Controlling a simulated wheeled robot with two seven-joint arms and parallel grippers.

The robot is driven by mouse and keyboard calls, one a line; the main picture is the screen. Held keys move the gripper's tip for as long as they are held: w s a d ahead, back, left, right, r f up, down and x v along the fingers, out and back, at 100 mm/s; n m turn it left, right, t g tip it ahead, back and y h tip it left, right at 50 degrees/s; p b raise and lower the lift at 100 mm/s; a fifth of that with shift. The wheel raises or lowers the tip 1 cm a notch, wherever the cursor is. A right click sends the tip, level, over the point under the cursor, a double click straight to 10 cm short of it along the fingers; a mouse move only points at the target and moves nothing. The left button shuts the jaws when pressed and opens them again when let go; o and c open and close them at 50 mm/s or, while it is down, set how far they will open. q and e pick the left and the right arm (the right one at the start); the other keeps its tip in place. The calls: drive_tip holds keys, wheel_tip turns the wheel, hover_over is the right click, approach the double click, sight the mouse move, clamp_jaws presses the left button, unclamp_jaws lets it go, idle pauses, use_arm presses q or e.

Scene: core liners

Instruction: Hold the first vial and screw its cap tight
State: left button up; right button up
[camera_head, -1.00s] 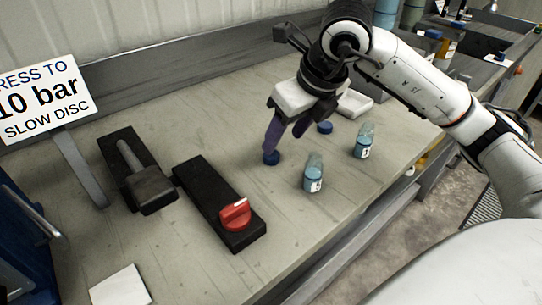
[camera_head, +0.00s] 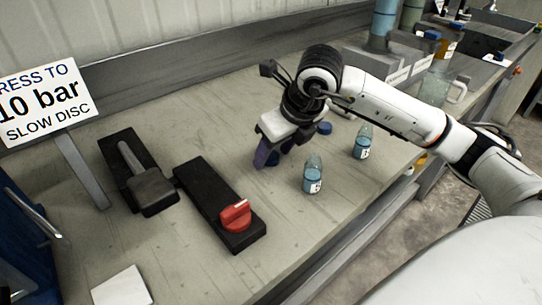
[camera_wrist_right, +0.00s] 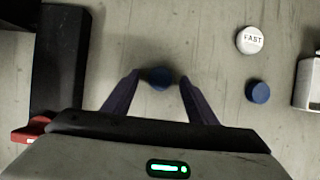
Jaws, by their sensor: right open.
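Two small clear vials with blue contents stand upright on the bench in the head view: a nearer vial (camera_head: 313,178) and a farther-right vial (camera_head: 362,143). Neither shows a cap on top, and their label marks are too small to read surely. My right gripper (camera_head: 273,157) is open, pointing down left of the nearer vial. In the right wrist view its purple fingertips (camera_wrist_right: 160,76) stand on either side of a blue cap (camera_wrist_right: 160,77), with gaps beside it. A second blue cap (camera_head: 325,128) lies farther back and also shows in the wrist view (camera_wrist_right: 258,91). My left gripper is out of view.
A black block with a red knob (camera_head: 236,214) and a black lever device (camera_head: 140,172) lie to the left. A white disc marked FAST (camera_wrist_right: 249,40) and a white tray (camera_wrist_right: 308,82) show in the wrist view.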

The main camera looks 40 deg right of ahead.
sight(274, 158)
drive_tip(key=c, duration=1.1)
wheel_tip(274, 158, up, 10)
